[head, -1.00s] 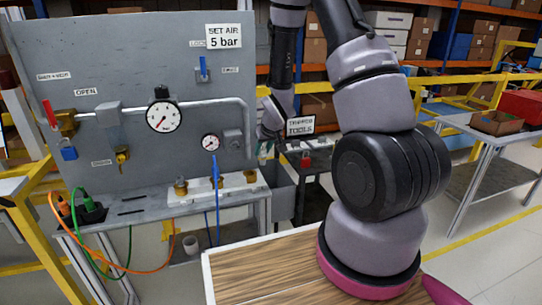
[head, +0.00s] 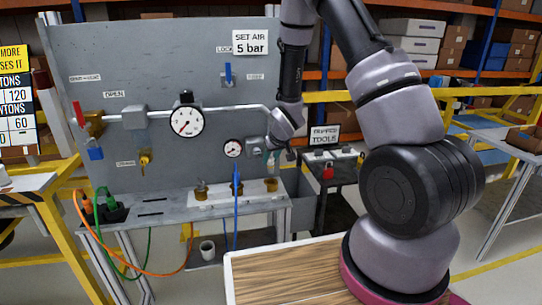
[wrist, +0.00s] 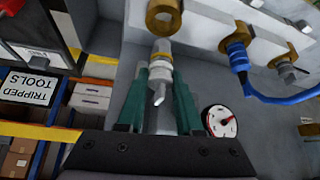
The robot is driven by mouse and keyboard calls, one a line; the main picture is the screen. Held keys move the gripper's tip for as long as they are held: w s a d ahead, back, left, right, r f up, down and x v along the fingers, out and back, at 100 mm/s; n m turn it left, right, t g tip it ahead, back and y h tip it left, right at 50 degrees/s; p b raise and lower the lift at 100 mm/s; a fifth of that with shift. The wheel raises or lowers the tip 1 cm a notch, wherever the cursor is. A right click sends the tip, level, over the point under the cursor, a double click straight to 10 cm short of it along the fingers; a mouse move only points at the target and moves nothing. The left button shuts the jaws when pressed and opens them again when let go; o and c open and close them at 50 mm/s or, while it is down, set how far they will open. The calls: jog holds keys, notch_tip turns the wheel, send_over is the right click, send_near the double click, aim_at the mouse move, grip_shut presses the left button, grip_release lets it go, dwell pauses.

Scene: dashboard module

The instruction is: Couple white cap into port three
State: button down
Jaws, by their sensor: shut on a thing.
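My gripper (wrist: 158,100) is shut on the white cap (wrist: 160,72), which sits between its green fingertips; a pale yellowish ring shows at the cap's far end. Directly ahead of the cap in the wrist view is a brass port (wrist: 163,16), the rightmost on the white block in the head view (head: 271,184). The cap looks roughly lined up with it, but I cannot tell whether they touch. In the head view my gripper (head: 273,165) is just above this port, and the cap is hard to make out. No port number is readable.
The middle port (wrist: 236,46) holds a blue hose plug (head: 236,182) close beside. A small gauge (head: 233,148) and the grey back panel (head: 160,80) stand behind. A "tripped tools" sign (head: 325,135) is on the right.

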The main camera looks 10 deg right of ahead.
aim_at(272, 172)
jog(key=shift+f, duration=2.85)
jog(key=shift+f, duration=0.75)
jog(key=c, duration=0.5)
grip_release()
